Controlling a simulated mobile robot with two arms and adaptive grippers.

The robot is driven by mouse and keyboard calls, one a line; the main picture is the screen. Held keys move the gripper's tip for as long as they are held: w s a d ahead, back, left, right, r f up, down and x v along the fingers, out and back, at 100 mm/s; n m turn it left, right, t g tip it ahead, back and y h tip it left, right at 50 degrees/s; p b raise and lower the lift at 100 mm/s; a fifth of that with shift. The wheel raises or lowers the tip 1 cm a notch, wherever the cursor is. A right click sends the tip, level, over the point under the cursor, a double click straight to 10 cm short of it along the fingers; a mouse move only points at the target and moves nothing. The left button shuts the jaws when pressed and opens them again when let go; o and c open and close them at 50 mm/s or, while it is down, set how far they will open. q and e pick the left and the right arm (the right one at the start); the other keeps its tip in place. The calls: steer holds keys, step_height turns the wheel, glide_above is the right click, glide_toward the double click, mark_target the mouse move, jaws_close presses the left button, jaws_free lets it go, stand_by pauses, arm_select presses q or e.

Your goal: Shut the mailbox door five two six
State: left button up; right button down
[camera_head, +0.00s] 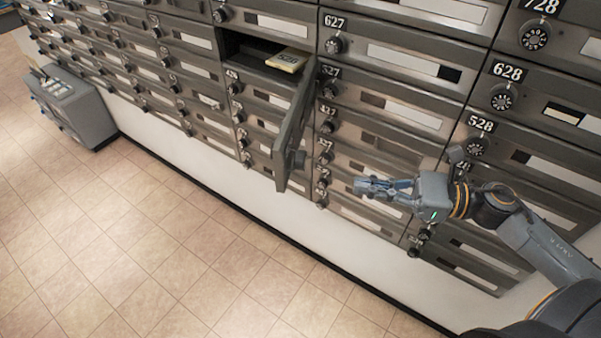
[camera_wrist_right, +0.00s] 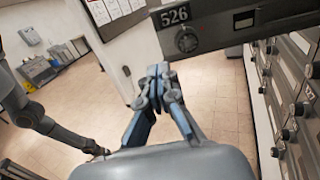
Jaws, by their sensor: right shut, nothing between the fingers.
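The mailbox door 526 (camera_head: 293,135) stands wide open, swung out from the wall, its dial near its free end. In the right wrist view its front (camera_wrist_right: 225,28) shows the plate "526" and the dial. Its open compartment (camera_head: 245,50) holds a pale yellow packet (camera_head: 288,60). My right gripper (camera_head: 362,186) is shut and empty, to the right of the door in the head view and apart from it. Its closed fingertips (camera_wrist_right: 158,72) show left of and below the dial in the wrist view. My left arm shows at that view's left; its fingers are unclear.
Closed mailbox doors with dials (camera_head: 385,100) fill the wall around the open one. A grey box-like unit (camera_head: 70,105) stands on the floor by the wall at far left. The tiled floor (camera_head: 150,240) in front is clear.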

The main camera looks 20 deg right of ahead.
mark_target(285, 173)
steer(key=p+x, duration=0.5)
steer(key=x, duration=0.6)
steer(key=shift+w+a+r, duration=0.15)
steer(key=shift+w+a, duration=0.1)
steer(key=shift+a, duration=0.05)
steer(key=shift+w+a, duration=0.15)
steer(key=shift+a, duration=0.15)
